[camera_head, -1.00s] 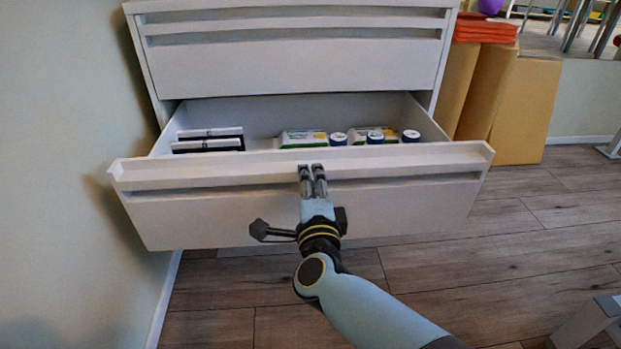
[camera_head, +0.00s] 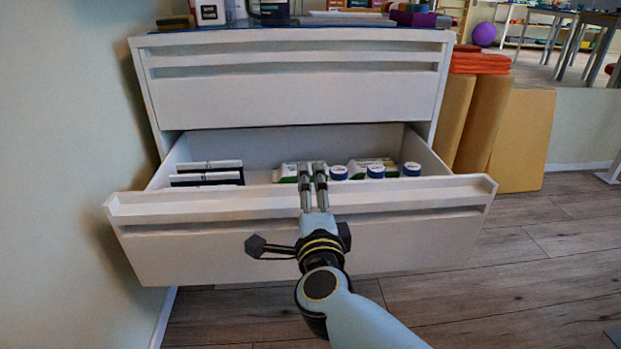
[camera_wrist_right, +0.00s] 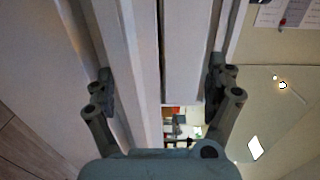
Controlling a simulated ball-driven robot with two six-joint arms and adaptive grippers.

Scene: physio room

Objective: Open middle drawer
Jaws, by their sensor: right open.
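The white cabinet's drawer (camera_head: 300,245) below the closed top drawer (camera_head: 290,97) stands well pulled out, its inside visible. Its front has a long ledge-like grip along the upper edge. My right gripper (camera_head: 313,172) is in front of the drawer front near its middle, with the fingertips reaching above the rim. In the right wrist view the two fingers of the right gripper (camera_wrist_right: 160,88) are spread apart with white drawer edges between them. I cannot tell whether they touch. My left gripper is not in view.
White-and-green packs (camera_head: 285,173), blue-lidded jars (camera_head: 376,171) and dark boxes (camera_head: 207,179) lie in the open drawer. A wall (camera_head: 60,170) is close on the left. Tan panels (camera_head: 522,140) and red folded cloths (camera_head: 480,62) stand on the right. Wooden floor (camera_head: 530,250) is free.

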